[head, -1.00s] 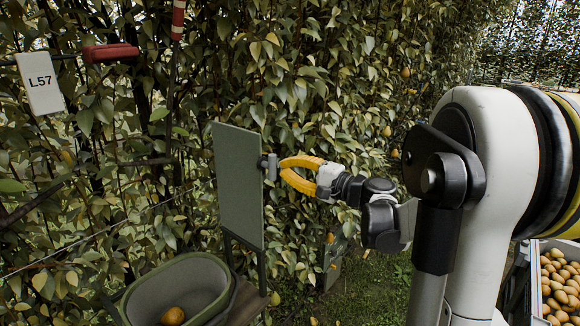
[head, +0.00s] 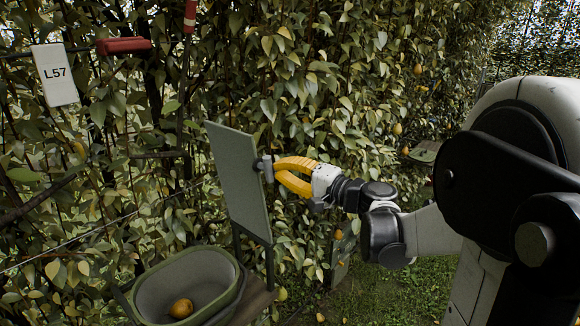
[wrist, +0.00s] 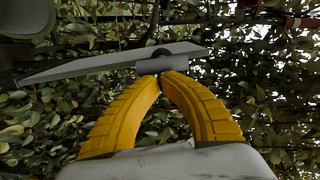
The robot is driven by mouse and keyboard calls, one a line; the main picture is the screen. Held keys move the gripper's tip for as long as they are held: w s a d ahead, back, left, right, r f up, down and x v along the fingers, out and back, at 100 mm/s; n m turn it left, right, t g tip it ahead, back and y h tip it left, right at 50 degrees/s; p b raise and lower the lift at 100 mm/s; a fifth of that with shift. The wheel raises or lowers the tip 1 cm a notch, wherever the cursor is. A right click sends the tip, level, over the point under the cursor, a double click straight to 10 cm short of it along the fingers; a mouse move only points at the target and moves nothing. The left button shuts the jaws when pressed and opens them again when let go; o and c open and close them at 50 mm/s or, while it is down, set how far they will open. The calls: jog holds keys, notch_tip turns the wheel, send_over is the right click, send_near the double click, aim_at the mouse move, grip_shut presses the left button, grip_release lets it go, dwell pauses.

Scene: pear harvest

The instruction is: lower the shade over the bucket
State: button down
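The shade (head: 238,180) is a flat grey-green panel that stands steeply at the bucket's right rear edge in the head view, its top leaning left towards the bucket side. In the wrist view the shade (wrist: 100,65) appears nearly edge-on. The oval grey-green bucket (head: 150,299) is open below it, with one yellow pear (head: 181,308) inside. My gripper (head: 273,169), with yellow fingers, has its tips together at the small grey handle (head: 263,166) on the shade's right face. The wrist view shows the fingertips (wrist: 163,76) closed on this handle.
A white L57 tag (head: 54,75) and a red bar (head: 123,46) hang at upper left. Dense pear foliage (head: 330,90) fills the back. A wooden ledge (head: 253,305) lies right of the bucket. Grass (head: 385,295) is open to the right.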

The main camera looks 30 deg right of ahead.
jog(key=s+a+f+n+b, duration=0.3)
jog(key=a+f+n, duration=0.15)
jog(key=a, duration=0.45)
jog(key=s+a+f+n+b, duration=0.4)
jog(key=a+f, duration=0.1)
jog(key=a, duration=0.4)
jog(key=s+a+f+n+b, duration=0.1)
jog(key=a+f+n+b, duration=0.1)
jog(key=f+b, duration=0.5)
jog(key=s+a+f+n+h+b, duration=0.1)
jog(key=a+f+n+b, duration=0.2)
jog(key=a+f+b, duration=0.2)
jog(key=shift+f+n+b, duration=0.35)
jog(key=shift+f+b, duration=0.6)
jog(key=shift+f, duration=1.3)
